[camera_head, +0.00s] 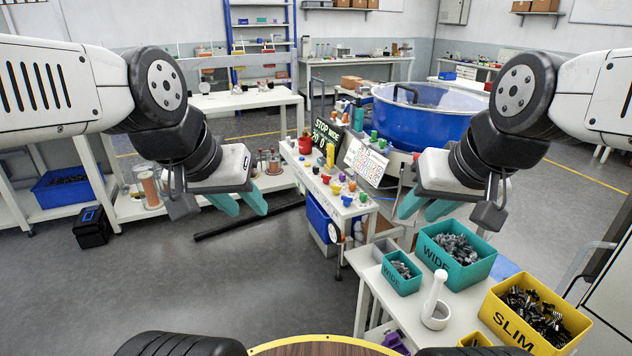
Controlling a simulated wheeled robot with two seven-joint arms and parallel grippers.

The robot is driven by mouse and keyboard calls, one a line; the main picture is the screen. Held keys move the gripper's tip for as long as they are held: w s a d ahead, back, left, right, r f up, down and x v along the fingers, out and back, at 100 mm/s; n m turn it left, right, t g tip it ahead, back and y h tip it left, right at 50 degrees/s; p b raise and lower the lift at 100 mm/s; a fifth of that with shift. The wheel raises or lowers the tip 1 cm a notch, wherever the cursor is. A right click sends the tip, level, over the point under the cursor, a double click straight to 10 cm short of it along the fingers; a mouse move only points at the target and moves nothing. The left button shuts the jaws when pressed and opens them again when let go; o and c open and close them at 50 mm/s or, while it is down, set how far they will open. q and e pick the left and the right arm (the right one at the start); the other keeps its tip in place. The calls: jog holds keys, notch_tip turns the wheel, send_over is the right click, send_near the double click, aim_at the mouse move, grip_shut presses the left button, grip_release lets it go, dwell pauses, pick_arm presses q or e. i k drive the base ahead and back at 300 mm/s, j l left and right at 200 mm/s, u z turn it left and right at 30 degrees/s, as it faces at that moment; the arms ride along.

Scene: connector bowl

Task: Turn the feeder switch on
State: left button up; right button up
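A big blue feeder bowl (425,112) stands at the back right. In front of it is a narrow white bench (318,180) with several small coloured knobs and buttons. I cannot tell which of them is the feeder switch, or its position. A dark display (326,136) on the bench reads "STOP WIDE" with digits below. A white chart (366,160) with coloured marks leans beside it. My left gripper (241,205) hangs left of the bench, teal fingers apart and empty. My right gripper (424,211) is right of the bench, fingers apart and empty. Neither appears to touch anything.
Open floor (240,275) lies at left.

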aim_at(326, 178)
jog(key=i+j, duration=0.3)
jog(key=i, duration=0.15)
jog(key=i+j+u, duration=0.15)
jog(key=i, duration=0.25)
jog(key=j, duration=0.1)
